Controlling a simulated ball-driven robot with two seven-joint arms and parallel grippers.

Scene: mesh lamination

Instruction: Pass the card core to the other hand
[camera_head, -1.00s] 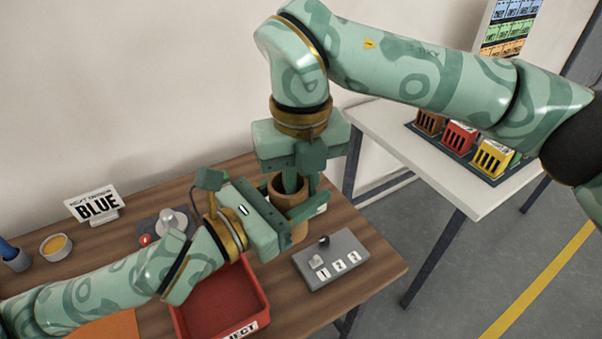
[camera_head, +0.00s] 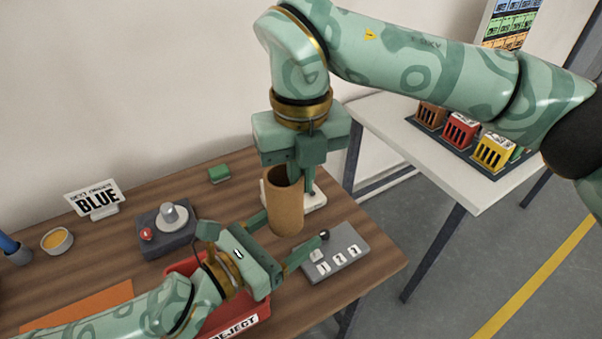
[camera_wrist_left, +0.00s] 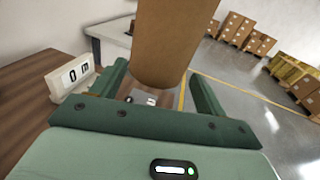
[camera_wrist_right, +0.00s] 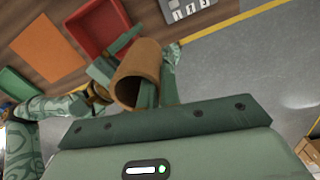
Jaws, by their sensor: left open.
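The card core (camera_head: 285,205) is a brown, open-ended tube, upright and slightly tilted above the table's right part. My right gripper (camera_head: 301,180) is above it, shut on its wall at the upper rim; the right wrist view shows one finger inside the core (camera_wrist_right: 140,75) and one outside. My left gripper (camera_head: 294,226) is open, low and at the near side of the core. In the left wrist view the core (camera_wrist_left: 172,40) hangs at the gap between the open fingers (camera_wrist_left: 160,95), apparently clear of both.
A red reject tray (camera_head: 245,325) lies under my left arm. A grey numbered box (camera_head: 335,255) stands close to my left fingers. A white display device (camera_head: 316,197) sits behind the core.

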